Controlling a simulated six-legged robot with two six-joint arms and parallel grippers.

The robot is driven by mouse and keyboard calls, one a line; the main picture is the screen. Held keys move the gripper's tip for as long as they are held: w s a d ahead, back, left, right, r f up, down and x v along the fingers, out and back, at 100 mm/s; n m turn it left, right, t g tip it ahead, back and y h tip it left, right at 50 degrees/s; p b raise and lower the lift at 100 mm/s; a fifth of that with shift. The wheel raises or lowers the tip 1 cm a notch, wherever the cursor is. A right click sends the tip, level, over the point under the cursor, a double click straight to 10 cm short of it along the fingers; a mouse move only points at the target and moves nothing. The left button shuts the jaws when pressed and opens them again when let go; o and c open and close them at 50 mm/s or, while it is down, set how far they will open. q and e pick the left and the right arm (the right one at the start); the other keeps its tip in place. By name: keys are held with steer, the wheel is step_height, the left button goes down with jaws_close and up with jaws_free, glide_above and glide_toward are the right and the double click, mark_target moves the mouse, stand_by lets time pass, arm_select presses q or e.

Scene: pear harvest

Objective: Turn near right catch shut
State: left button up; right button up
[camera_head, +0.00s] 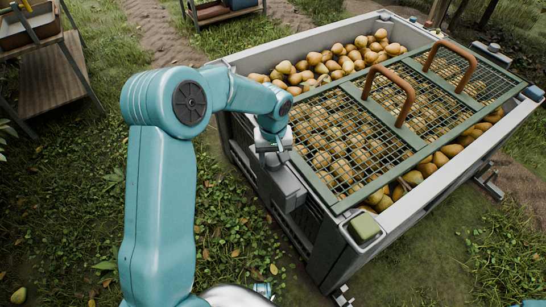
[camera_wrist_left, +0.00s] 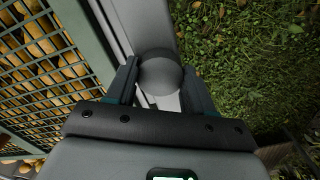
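A large grey bin (camera_head: 398,210) full of pears carries a green mesh lid (camera_head: 335,197) with two orange-brown handles. My left gripper (camera_head: 288,200) is at the bin's near-left side, beside the lid's edge. In the left wrist view its two fingers (camera_wrist_left: 160,80) are apart, one on each side of a round grey knob (camera_wrist_left: 160,72) at the bin's rim. Narrow gaps seem to show beside the knob; contact is hard to tell. In the head view my gripper hides the knob. I cannot tell which catch this knob belongs to. My right gripper is not in view.
Dark fittings (camera_head: 491,50) stand along the far rim. A wooden stand (camera_head: 55,75) is at the upper left. Grass (camera_head: 235,240) left of the bin is open.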

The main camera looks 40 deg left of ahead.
arm_select(q)
jaws_close()
steer(key=shift+n, duration=0.4)
steer(key=n+b, duration=0.1)
steer(key=n, duration=0.1)
steer(key=shift+w+n+b, duration=0.1)
steer(key=shift+n+b, duration=0.3)
steer(key=n+b, duration=0.1)
steer(key=n, duration=0.3)
steer(key=shift+n, duration=0.3)
steer(key=n+b, duration=0.2)
steer(key=n, duration=0.3)
steer(key=n+b, duration=0.1)
steer(key=n, duration=0.3)
steer(key=shift+a+r+n, duration=0.1)
steer(key=shift+n, duration=0.5)
steer(key=o, duration=1.1)
jaws_free()
